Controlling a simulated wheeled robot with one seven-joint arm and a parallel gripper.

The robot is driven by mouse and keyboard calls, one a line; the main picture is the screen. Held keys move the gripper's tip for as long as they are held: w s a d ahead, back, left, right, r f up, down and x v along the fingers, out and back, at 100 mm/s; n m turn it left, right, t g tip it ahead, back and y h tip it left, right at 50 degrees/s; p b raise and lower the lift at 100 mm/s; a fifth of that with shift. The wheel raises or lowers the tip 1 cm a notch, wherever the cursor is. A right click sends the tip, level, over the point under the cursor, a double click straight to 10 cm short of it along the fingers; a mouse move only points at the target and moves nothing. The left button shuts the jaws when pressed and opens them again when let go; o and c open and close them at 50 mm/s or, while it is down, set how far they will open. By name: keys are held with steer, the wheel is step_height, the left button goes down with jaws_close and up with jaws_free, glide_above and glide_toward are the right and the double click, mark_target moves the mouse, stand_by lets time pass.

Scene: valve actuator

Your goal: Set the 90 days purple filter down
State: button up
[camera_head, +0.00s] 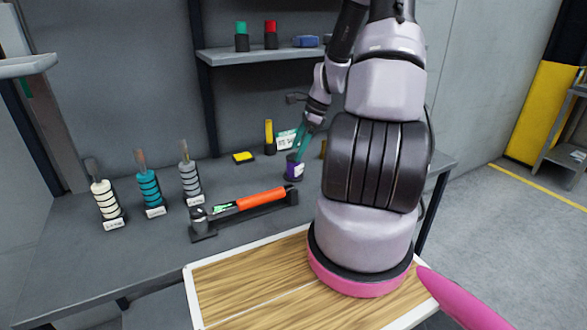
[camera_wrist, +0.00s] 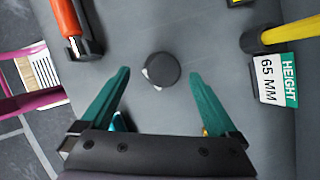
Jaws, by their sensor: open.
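The purple filter (camera_head: 294,169) stands upright on the grey bench, a short dark-topped purple canister with a white label. In the wrist view its round black top (camera_wrist: 161,70) shows between the fingers, with a gap on each side. I cannot tell how far the fingertips reach down the filter's sides.
A "HEIGHT 65 MM" sign (camera_wrist: 275,80) and a yellow-handled tool (camera_head: 269,136) stand close by. An orange-handled tool on a black base (camera_head: 262,199) lies in front. Ring stacks (camera_head: 149,187) stand at left. A shelf (camera_head: 265,54) hangs above; a wooden board (camera_head: 250,290) is nearest.

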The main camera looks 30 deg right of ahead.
mark_target(290, 166)
steer(key=x, duration=0.8)
steer(key=shift+w+d, duration=0.2)
steer(key=shift+d, duration=0.15)
jaws_close()
